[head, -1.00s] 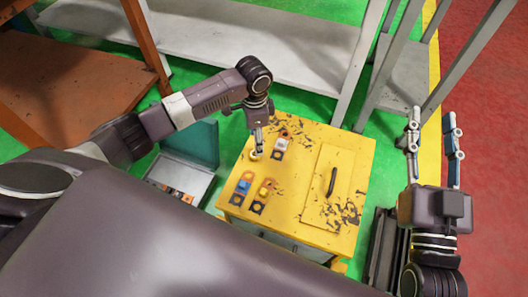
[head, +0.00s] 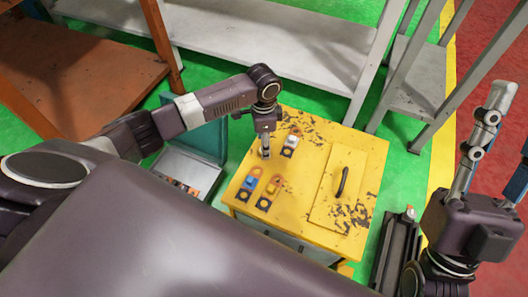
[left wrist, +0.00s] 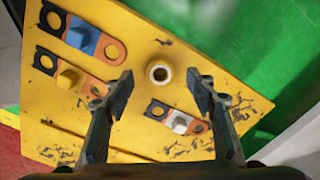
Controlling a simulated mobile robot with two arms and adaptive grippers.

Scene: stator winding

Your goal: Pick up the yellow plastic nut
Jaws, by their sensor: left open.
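The yellow plastic nut (left wrist: 159,73) is a round ring with a dark hole, lying on the yellow cabinet top (left wrist: 130,140). In the left wrist view it sits between and slightly beyond my open left fingertips (left wrist: 160,80), with a gap on both sides. In the head view my left gripper (head: 265,153) points down over the cabinet's left part and mostly hides the nut. I cannot tell its exact height above the top. My right gripper (head: 496,150) is at the right, fingers apart and empty, away from the cabinet.
Blue (head: 248,182), yellow (head: 272,188) and white (head: 292,140) parts sit on orange and black pieces around the nut. A hatch with a black handle (head: 343,181) takes up the right side of the top. An open case (head: 185,168) stands left.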

